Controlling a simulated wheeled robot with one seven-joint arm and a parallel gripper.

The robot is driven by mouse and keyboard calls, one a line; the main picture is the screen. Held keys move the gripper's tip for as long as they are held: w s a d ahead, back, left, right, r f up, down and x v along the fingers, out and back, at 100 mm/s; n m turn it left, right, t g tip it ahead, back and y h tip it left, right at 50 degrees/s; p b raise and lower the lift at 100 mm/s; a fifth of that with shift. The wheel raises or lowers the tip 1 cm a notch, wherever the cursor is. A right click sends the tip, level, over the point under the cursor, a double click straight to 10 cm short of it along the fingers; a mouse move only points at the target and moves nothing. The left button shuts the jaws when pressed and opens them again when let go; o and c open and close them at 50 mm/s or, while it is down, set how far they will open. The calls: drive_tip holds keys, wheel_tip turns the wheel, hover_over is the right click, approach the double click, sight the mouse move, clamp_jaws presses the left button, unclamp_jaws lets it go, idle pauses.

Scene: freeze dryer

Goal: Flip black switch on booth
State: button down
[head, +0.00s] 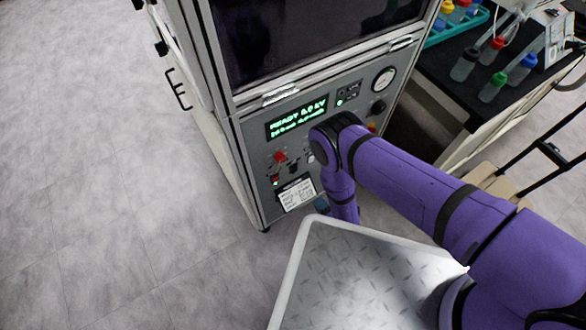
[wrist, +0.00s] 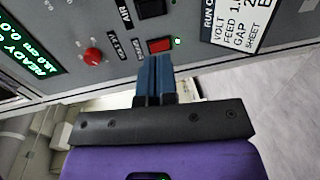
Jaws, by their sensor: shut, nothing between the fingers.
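The booth's grey control panel (head: 257,150) is on the front of the cabinet, below its dark window. In the wrist view, a black switch (wrist: 150,8) sits at the top edge, partly cut off by the frame. A red switch (wrist: 160,45) sits below it, beside a small green light. My gripper (wrist: 154,58) has its blue fingers together and empty, pointing at the panel. The fingertips appear just below the red switch, with the black switch farther up the picture. I cannot tell whether they touch the panel.
A red knob (wrist: 93,56) and a lit green display (head: 297,117) are on the panel, with a printed white label (head: 296,194) low down. A black-topped bench (head: 450,65) with several bottles stands at the right. The floor at left is clear.

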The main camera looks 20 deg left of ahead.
sight(294, 169)
drive_tip(key=shift+a, duration=0.1)
drive_tip(key=x, duration=1.4)
drive_tip(key=shift+w, duration=0.1)
drive_tip(key=shift+w, duration=0.1)
idle(0.4)
